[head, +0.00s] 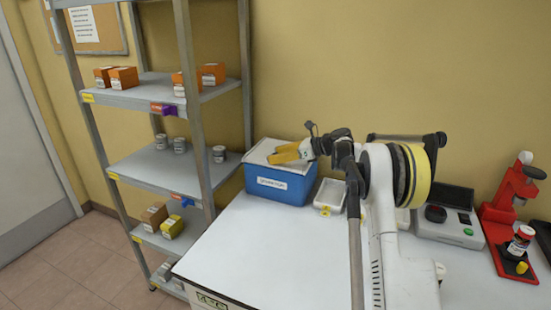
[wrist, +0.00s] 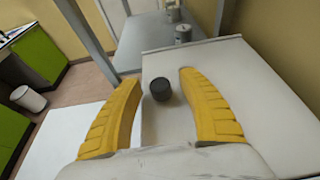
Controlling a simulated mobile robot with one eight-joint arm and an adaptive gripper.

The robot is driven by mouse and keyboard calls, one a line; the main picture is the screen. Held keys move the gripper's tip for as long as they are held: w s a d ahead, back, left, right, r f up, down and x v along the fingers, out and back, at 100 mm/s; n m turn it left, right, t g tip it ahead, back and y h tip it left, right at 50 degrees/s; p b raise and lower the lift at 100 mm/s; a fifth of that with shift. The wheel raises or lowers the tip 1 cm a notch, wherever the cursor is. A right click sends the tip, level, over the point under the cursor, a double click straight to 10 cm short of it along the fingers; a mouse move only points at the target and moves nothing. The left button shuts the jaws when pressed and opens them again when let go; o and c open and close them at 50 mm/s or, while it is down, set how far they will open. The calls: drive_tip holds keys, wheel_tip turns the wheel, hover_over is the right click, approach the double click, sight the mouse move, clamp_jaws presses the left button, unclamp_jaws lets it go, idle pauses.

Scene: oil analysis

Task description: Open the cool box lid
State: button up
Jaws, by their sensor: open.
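The cool box (head: 280,186) is blue with a white label on its front and stands at the left end of the white bench. Its pale lid (head: 262,146) lies flat on top and looks closed; the lid also fills much of the wrist view (wrist: 225,75). My gripper (head: 275,155) has yellow fingers and is over the lid. In the wrist view my gripper (wrist: 158,76) is open and empty, with a dark round knob (wrist: 160,90) between the fingers, near the lid's left edge. Whether a finger touches the lid or knob, I cannot tell.
A metal shelf rack (head: 194,110) with boxes and small cans stands close to the left of the cool box. A white tray (head: 330,196) is right of the box. A grey device (head: 448,225) and a red stand (head: 510,195) are farther right. The bench front (head: 270,245) is clear.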

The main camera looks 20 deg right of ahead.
clamp_jaws()
drive_tip(key=s+a, duration=1)
drive_tip(key=shift+a, duration=0.15)
unclamp_jaws()
drive_tip(key=shift+w, duration=0.1)
